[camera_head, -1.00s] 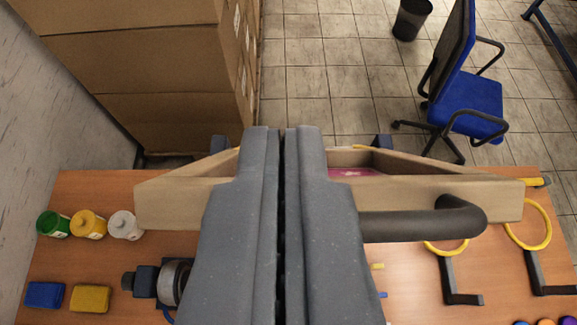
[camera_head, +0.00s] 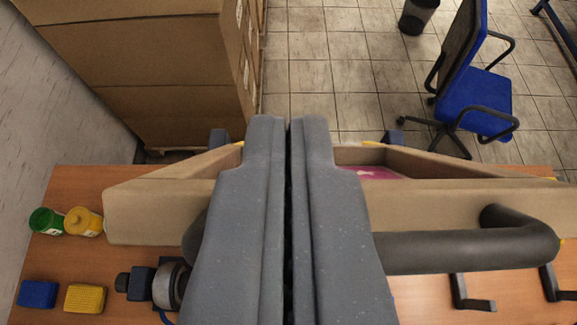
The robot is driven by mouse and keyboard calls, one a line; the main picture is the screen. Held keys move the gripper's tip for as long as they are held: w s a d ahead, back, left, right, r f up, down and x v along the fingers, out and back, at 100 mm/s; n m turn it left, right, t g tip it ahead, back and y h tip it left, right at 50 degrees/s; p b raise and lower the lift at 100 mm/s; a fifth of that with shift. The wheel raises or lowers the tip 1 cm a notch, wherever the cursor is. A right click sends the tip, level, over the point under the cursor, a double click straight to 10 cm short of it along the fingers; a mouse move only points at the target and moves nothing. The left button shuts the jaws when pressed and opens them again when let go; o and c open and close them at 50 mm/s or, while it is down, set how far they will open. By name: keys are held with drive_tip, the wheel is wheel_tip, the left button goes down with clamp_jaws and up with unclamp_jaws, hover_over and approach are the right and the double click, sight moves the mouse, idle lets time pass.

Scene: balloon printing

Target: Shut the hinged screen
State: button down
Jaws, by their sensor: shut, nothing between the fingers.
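The hinged screen is a pale wooden frame (camera_head: 150,213) with a dark bar handle (camera_head: 470,250) along its near edge. It stands raised above the table, its near edge towards me. A bit of pink (camera_head: 375,173) shows inside it. My gripper (camera_head: 290,122) is shut and empty, in front of the middle of the frame, and hides its centre and the left part of the handle. I cannot tell whether the fingers touch the frame.
The wooden table (camera_head: 75,190) holds a green bottle (camera_head: 46,221), a yellow bottle (camera_head: 83,222), a blue block (camera_head: 37,293) and a yellow block (camera_head: 85,298). Behind are stacked cardboard boxes (camera_head: 130,60), a blue chair (camera_head: 485,100) and a bin (camera_head: 418,15).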

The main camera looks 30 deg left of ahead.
drive_tip(key=shift+s+d+f, duration=0.35)
drive_tip(key=shift+s+f, duration=0.15)
drive_tip(key=shift+f, duration=0.1)
drive_tip(key=shift+f, duration=0.1)
drive_tip(key=shift+s+f, duration=0.1)
drive_tip(key=shift+s, duration=0.05)
